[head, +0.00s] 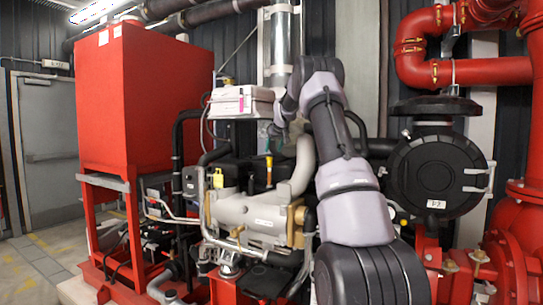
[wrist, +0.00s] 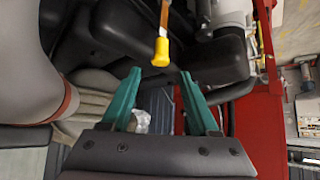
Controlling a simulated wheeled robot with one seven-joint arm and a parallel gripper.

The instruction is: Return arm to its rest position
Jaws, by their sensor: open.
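My arm (head: 345,185) rises from the bottom of the head view and bends over at the top, above the right side of the engine. In the head view my gripper lies around the bend's far end and is mostly hidden. In the wrist view my gripper (wrist: 157,82) shows two green fingers spread apart with nothing between them. A yellow-capped dipstick (wrist: 161,52) stands just beyond the fingertips, apart from them. The yellow dipstick handle also shows in the head view (head: 269,168), left of my arm.
The grey engine (head: 250,212) fills the middle. A red tank (head: 145,95) stands at left, and a white box (head: 241,101) sits above the engine. A black round housing (head: 437,175) and red pipes (head: 460,71) stand close at right. Open floor (head: 45,262) lies at far left.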

